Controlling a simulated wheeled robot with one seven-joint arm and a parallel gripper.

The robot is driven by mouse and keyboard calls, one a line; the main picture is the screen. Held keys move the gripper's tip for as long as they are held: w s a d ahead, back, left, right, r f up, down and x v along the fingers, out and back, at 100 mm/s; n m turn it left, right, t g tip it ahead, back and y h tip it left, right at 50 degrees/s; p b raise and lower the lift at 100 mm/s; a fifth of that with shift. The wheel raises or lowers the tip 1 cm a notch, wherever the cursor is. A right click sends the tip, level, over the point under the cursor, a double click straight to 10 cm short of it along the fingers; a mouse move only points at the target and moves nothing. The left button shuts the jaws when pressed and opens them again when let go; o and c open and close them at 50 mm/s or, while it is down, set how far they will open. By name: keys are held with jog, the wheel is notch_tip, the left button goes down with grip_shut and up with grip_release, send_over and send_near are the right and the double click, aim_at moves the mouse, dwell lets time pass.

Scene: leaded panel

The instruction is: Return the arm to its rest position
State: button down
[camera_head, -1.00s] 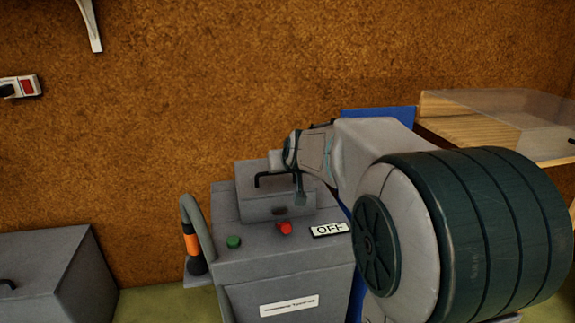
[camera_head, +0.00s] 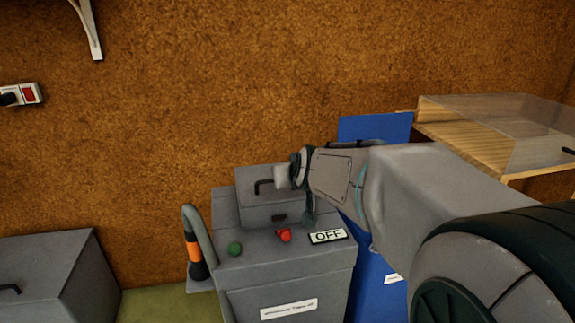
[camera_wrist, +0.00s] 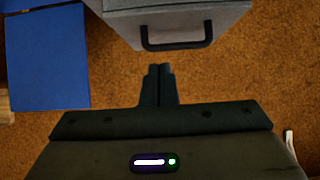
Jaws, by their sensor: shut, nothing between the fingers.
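My gripper (camera_wrist: 159,70) shows in the wrist view with its two fingers together and nothing between them. In that view its tips lie just short of the black handle (camera_wrist: 177,36) of a grey box, with brown board behind. In the head view my arm reaches in from the right, and my gripper (camera_head: 309,218) hangs by the grey machine (camera_head: 290,270), partly hidden by my wrist. I cannot tell whether it touches the machine. The machine has a green button (camera_head: 235,248), a red button (camera_head: 284,235) and an OFF sign (camera_head: 328,236).
A blue panel (camera_head: 375,129) stands right of the machine, partly behind my arm. A wooden box with a clear lid (camera_head: 480,145) is at the right. A grey box (camera_head: 50,270) stands at lower left. A hose (camera_head: 192,230) curves up the machine's left side.

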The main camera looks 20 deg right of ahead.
jog(key=s+a+r+g+p, duration=0.3)
jog(key=s+r+p, duration=0.8)
jog(key=p, duration=0.5)
jog(key=s+a+r+g+y+p, duration=0.1)
jog(key=s+a+r+g+p, duration=0.2)
jog(key=s+r+p, duration=0.8)
jog(key=s+g+p, duration=0.1)
jog(key=g+p, duration=0.1)
jog(key=p, duration=0.4)
jog(key=shift+s+n, duration=0.3)
jog(key=shift+n, duration=0.1)
